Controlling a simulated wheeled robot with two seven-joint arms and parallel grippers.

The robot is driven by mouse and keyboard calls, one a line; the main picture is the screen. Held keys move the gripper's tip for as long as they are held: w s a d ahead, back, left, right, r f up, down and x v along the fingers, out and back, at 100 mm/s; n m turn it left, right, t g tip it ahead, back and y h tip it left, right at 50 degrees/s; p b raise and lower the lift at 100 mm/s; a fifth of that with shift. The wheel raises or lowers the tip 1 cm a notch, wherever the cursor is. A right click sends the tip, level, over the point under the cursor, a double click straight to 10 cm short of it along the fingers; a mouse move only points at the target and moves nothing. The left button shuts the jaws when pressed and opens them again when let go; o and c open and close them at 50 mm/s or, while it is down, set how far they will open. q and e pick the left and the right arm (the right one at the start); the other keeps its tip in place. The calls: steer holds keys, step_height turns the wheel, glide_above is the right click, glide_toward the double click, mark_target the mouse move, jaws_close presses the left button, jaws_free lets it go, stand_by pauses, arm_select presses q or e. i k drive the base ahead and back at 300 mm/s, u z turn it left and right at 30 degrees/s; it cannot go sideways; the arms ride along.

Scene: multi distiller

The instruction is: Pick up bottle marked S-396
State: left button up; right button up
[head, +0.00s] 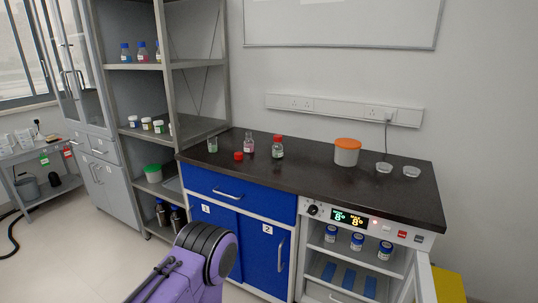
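No label reading S-396 can be made out at this size. On the dark counter (330,177) stands a small clear bottle with a red cap (277,150). Left of it is a clear bottle with pinkish contents (249,147), which looks open. A loose red cap (238,156) lies beside it. Bottles with blue and pink contents (142,53) stand on the upper shelf. Dark bottles (161,214) stand on the bottom shelf. A purple and black part of my arm shows at the bottom; neither gripper is in view.
A white tub with an orange lid (347,154) and two glass dishes (384,168) stand on the counter's right. A small beaker (212,144) is at its left. An open lit cabinet below holds blue-lidded jars (357,241); its door stands open at right.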

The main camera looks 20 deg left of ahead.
mark_target(277, 147)
steer(key=k, duration=0.25)
steer(key=u, duration=1.9)
steer(key=i, duration=2.35)
steer(key=z, duration=1.75)
